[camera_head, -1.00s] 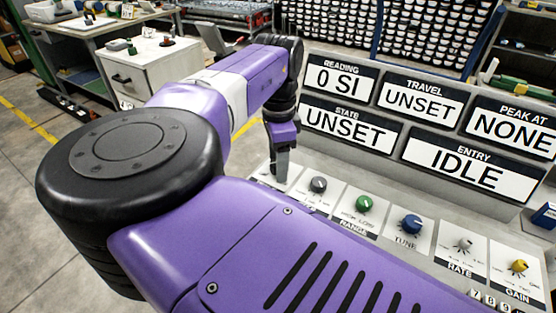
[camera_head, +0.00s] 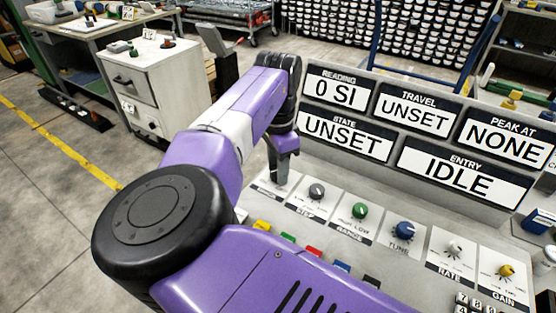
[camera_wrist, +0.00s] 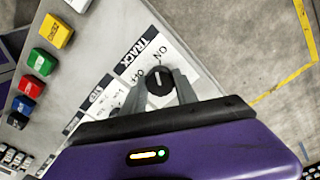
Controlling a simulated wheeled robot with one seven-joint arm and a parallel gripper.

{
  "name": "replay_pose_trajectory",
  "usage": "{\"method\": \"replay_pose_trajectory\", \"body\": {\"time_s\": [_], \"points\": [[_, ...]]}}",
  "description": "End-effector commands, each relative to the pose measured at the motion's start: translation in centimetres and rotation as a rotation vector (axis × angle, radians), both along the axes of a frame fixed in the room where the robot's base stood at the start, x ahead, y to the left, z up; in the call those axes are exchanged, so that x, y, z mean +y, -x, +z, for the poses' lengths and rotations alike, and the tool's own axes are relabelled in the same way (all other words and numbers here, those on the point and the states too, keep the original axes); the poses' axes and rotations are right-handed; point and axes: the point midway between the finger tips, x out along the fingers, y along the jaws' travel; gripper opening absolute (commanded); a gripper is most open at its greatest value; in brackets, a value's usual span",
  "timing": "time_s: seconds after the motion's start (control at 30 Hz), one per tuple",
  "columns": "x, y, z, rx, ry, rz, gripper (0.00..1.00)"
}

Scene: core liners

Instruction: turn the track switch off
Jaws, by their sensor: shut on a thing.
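The track switch is a black round knob (camera_wrist: 159,82) with a pale pointer line, on a white plate lettered TRACK, ON and OFF. In the wrist view its line points up the picture, roughly towards ON. My gripper (camera_wrist: 160,88) is shut on the knob, one finger on each side. In the head view my gripper (camera_head: 284,172) reaches down onto the leftmost plate of the console's knob row. The knob itself is hidden there behind the fingers.
To the right stand a grey knob (camera_head: 316,191), a green knob (camera_head: 360,211), a blue knob (camera_head: 404,231) and others. Coloured buttons, such as the yellow ZERO button (camera_wrist: 57,31), lie close by. The display board (camera_head: 385,165) rises behind, reading STATE UNSET and ENTRY IDLE.

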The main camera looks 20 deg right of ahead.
Motion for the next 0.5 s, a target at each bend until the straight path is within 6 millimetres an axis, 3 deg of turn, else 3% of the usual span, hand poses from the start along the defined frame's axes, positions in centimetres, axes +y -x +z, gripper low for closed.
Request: {"method": "replay_pose_trajectory", "body": {"time_s": [0.5], "points": [[-0.13,0.27,0.56,0.009,0.001,0.491,0.0]]}}
